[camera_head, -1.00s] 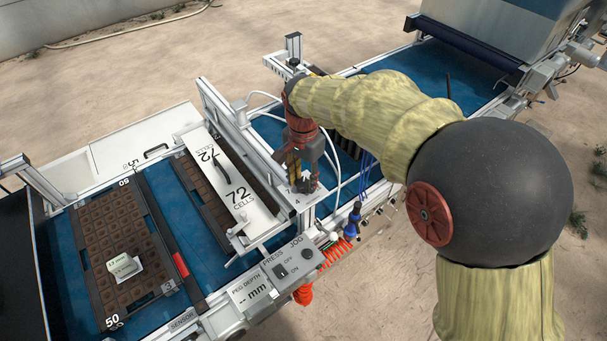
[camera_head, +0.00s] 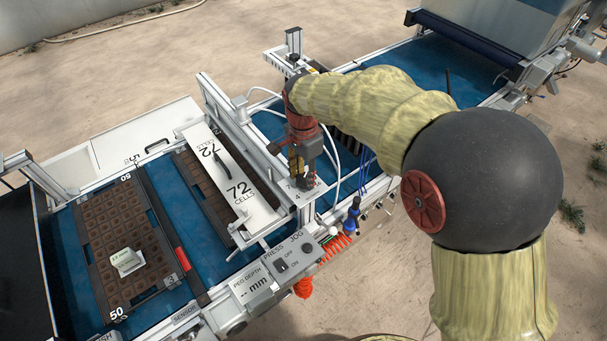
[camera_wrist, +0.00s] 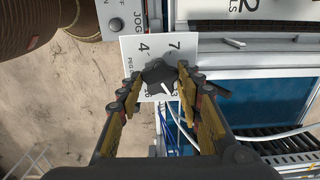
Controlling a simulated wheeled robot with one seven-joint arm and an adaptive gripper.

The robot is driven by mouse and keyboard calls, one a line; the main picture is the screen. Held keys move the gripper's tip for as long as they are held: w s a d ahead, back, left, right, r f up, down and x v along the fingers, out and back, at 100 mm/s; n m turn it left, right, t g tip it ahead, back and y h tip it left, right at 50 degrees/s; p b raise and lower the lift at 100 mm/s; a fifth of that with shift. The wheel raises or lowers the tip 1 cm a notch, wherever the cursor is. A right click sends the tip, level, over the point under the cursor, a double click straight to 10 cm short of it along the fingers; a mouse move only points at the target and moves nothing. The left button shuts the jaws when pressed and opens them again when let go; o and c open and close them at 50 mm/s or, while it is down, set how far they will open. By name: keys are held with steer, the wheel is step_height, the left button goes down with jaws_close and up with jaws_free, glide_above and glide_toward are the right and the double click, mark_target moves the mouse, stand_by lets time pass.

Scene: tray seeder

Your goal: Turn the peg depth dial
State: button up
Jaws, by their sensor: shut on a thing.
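The peg depth dial (camera_wrist: 160,75) is a dark lobed knob with a white pointer mark, on a white plate (camera_wrist: 132,50) with black numbers such as 7, 4 and 3. In the wrist view the pointer slants toward the lower right, near the 3. My gripper (camera_wrist: 160,80) is shut on the knob, one finger on each side. In the head view my gripper (camera_head: 306,184) points down at the small numbered plate (camera_head: 296,197) by the belt's near edge and hides most of the dial.
The control box (camera_head: 291,257) with press switch and jog button lies just left. A white "72 cells" cover (camera_head: 236,189) and a metal upright (camera_head: 304,213) stand close by. Hoses (camera_head: 333,165) and cables hang beside my gripper. A cell tray (camera_head: 110,240) lies on the blue belt.

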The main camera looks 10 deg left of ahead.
mark_target(303, 178)
steer(key=o, duration=1.2)
steer(key=shift+c, duration=0.2)
step_height(303, 178, up, 12)
